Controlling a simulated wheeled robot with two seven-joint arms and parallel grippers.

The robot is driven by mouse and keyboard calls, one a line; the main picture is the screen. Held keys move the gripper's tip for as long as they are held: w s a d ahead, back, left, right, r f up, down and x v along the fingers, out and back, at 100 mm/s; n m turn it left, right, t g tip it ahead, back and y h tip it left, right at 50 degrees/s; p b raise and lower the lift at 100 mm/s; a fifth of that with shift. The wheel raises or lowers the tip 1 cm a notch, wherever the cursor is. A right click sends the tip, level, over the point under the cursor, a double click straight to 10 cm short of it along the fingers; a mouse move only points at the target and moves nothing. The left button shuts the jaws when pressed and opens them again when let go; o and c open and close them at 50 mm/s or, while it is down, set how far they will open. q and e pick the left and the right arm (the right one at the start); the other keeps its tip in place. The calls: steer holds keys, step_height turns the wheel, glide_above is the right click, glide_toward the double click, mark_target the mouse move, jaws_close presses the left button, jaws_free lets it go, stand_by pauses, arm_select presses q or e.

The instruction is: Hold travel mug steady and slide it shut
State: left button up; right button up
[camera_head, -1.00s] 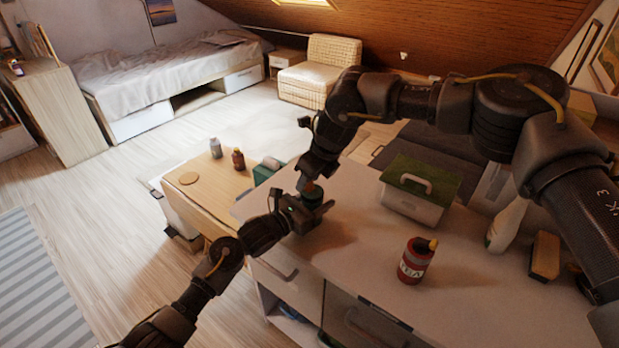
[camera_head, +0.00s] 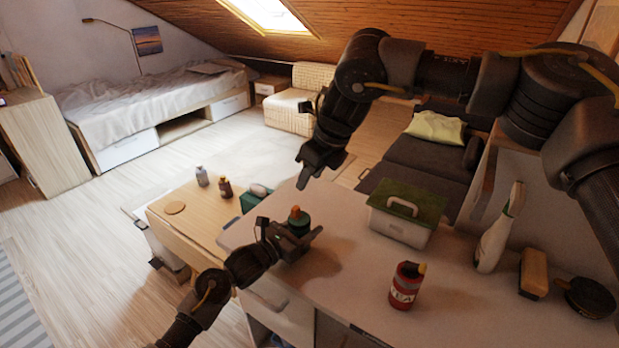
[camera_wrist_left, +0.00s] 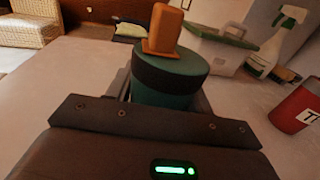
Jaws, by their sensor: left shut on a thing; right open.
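The travel mug (camera_head: 299,224) stands upright on the white counter near its left end. It is teal-green with a dark band, and an orange slider piece (camera_wrist_left: 165,28) stands up from its lid in the left wrist view. My left gripper (camera_head: 293,240) is shut around the mug's body, low on it. The mug's lower part is hidden by this gripper. My right gripper (camera_head: 312,175) is open and empty, above the mug and clear of it. Whether the slider is fully shut cannot be told.
On the counter (camera_head: 340,260) are a green-lidded box (camera_head: 402,222), a red tea tin (camera_head: 405,286), a white spray bottle (camera_head: 496,238) and a brown block (camera_head: 533,272). A wooden table (camera_head: 205,228) with two small bottles adjoins on the left. Counter space right of the mug is clear.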

arm_select(q)
steer(key=o, duration=1.1)
steer(key=shift+o, duration=0.2)
